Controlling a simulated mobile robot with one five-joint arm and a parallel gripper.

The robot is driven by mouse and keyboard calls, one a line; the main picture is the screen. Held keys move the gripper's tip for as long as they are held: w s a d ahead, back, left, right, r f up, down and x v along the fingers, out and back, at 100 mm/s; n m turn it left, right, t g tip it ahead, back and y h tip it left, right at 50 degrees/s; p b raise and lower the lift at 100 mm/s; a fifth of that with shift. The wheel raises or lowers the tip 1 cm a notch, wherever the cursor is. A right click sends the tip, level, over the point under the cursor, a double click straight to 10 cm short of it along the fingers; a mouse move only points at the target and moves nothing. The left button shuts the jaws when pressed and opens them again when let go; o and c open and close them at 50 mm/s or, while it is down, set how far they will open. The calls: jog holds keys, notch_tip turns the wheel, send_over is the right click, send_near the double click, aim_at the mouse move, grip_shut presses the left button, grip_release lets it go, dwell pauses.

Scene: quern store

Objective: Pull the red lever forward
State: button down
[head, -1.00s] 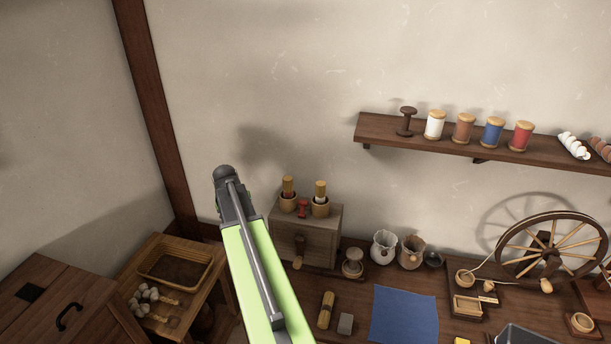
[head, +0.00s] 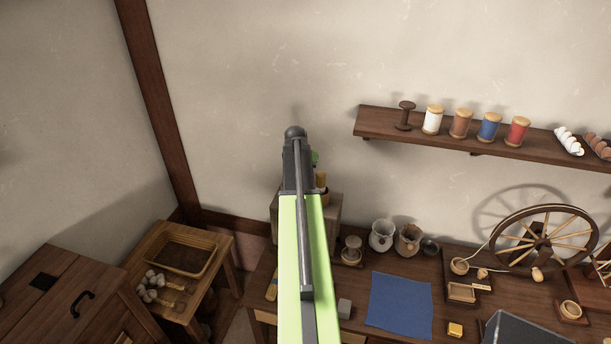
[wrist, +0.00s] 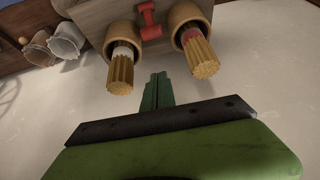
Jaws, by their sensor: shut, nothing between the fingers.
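The red lever (wrist: 150,20) shows at the top of the wrist view, on the wooden box (wrist: 88,12) between two wooden cups. In the head view my arm hides the lever and much of the box (head: 332,212). My gripper (wrist: 160,76) has its green fingers together with nothing between them. In the wrist view the fingertips point toward the lever, with a visible gap between them. In the head view my gripper is mostly hidden behind my arm.
The left cup (wrist: 122,36) and right cup (wrist: 186,15) hold bundled sticks close on either side of the lever. A shelf (head: 380,124) with spools is on the wall to the right. Jars, a blue cloth (head: 400,305) and a spinning wheel (head: 543,243) are on the bench.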

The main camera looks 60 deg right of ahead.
jog(key=b+x, duration=0.6)
jog(key=x, duration=0.2)
jog(key=shift+f, duration=0.2)
jog(key=shift+a+f+b, duration=0.15)
jog(key=shift+f+b, duration=0.2)
jog(key=shift+b, duration=0.2)
jog(key=a, duration=0.1)
jog(key=s+a, duration=0.1)
jog(key=a, duration=0.1)
jog(key=shift+s+a+r, duration=0.1)
jog(key=shift+a+r, duration=0.05)
jog(key=shift+a, duration=0.05)
jog(key=shift+d, duration=0.1)
jog(key=shift+a, duration=0.2)
jog(key=shift+s+a+h, duration=0.1)
jog(key=shift+h, duration=0.3)
jog(key=shift+s+a+r+b, duration=0.1)
jog(key=shift+a+b, duration=0.05)
jog(key=shift+b, duration=0.25)
